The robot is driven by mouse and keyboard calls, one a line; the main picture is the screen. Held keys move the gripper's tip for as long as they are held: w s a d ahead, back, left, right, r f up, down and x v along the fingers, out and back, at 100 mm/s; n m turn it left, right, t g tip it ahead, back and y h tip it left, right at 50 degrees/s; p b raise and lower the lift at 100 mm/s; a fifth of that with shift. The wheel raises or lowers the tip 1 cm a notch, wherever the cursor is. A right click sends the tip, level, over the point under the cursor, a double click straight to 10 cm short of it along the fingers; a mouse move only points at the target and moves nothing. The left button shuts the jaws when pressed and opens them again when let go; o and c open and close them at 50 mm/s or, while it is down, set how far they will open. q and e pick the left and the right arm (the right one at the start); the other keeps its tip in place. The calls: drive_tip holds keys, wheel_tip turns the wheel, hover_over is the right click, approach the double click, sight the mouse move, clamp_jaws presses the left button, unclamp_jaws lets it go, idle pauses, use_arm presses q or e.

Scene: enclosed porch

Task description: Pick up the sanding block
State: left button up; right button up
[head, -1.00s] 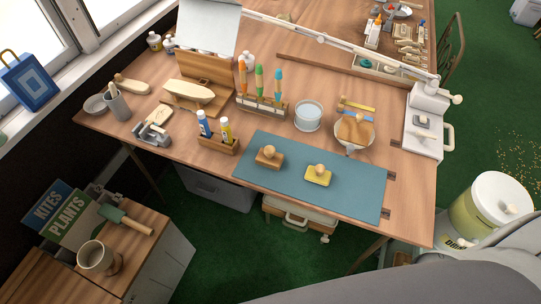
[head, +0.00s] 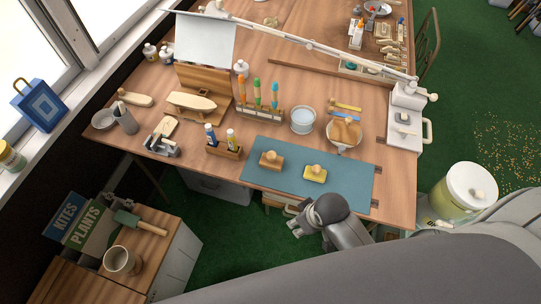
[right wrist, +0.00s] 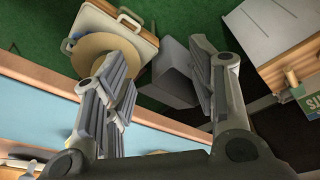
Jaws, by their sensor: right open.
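Two small blocks with round wooden knobs sit on the blue-grey mat (head: 255,180). One is a brown wooden block (head: 271,160); to its right is one with a yellow base (head: 315,173). I cannot tell for certain which is the sanding block. My right gripper (head: 296,221) is at the table's front edge, below and in front of both blocks, touching neither. The right wrist view shows its fingers (right wrist: 163,65) spread and empty, with the mat (right wrist: 40,115) at the left. My left gripper is not in view.
A bottle rack (head: 224,149) stands left of the mat and a tool rack (head: 259,111) behind it. A bowl with a brush (head: 345,132) is behind the mat's right end. The mat is otherwise clear.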

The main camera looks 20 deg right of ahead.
sight(272, 154)
drive_tip(key=w+a+r+n, duration=0.1)
drive_tip(key=w+r+n, duration=0.1)
drive_tip(key=w, duration=0.1)
drive_tip(key=w+a+r+n+p, duration=0.1)
drive_tip(key=w+a+r+n, duration=0.1)
drive_tip(key=w+r+n, duration=0.1)
drive_tip(key=w+a+r+n+g, duration=0.1)
drive_tip(key=w+a+r+n, duration=0.1)
drive_tip(key=w, duration=0.3)
drive_tip(key=shift+w+a+r+n+y, duration=0.15)
drive_tip(key=shift+w+r+n+y, duration=0.1)
drive_tip(key=shift+n+y, duration=0.2)
drive_tip(key=w+r+n, duration=0.2)
drive_tip(key=w, duration=0.1)
drive_tip(key=w+d+r+n+g+h+p, duration=0.1)
drive_tip(key=w+r+n, duration=0.1)
drive_tip(key=r, duration=0.1)
drive_tip(key=w+r+n, duration=0.3)
drive_tip(key=shift+w+d+r+g+h+p, duration=0.2)
drive_tip(key=shift+w+d+g+h+p, duration=0.1)
drive_tip(key=shift+d+g+h, duration=0.1)
wheel_tip(272, 154, down, 5)
drive_tip(key=shift+f+p, duration=0.15)
drive_tip(key=shift+p, duration=0.15)
wheel_tip(272, 154, down, 4)
drive_tip(key=shift+w+d+f+p, duration=0.15)
drive_tip(key=shift+p, duration=0.45)
drive_tip(key=shift+f, duration=0.5)
drive_tip(key=c, duration=1.1)
